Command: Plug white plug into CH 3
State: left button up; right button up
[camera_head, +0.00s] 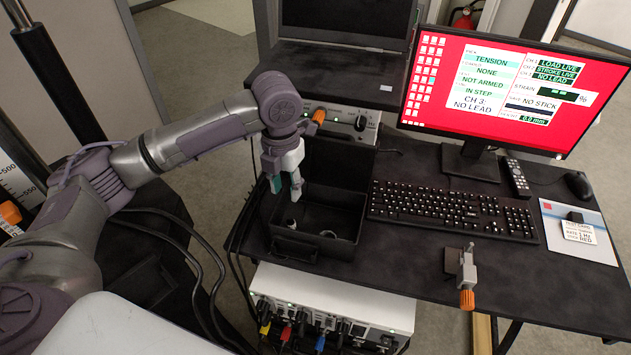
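My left gripper (286,188) points down over the left part of an open black box (345,226) on the desk. Its fingers look apart, with nothing visible between them. A small whitish item (291,224) lies in the box below the fingers, and another small pale item (328,234) lies to its right. I cannot tell if either is the white plug. A white unit (385,308) below the desk edge has a row of sockets with yellow, red, blue and black plugs in its front. Its channel labels are too small to read. My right gripper is not in view.
A monitor (510,90) reads "CH 3: NO LEAD". A keyboard (452,211), mouse (578,185) and remote (517,178) are to the right. A clamp with an orange knob (466,275) is at the front edge. Dark cables (215,265) hang left of the desk.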

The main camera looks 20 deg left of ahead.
aim_at(291, 221)
pick_arm(q)
jog(key=shift+m, duration=0.3)
jog(key=f, duration=0.7)
jog(key=f+p, duration=0.1)
jog(key=f, duration=0.5)
jog(key=shift+d+f, duration=0.2)
jog(key=shift+f, duration=0.15)
grip_shut()
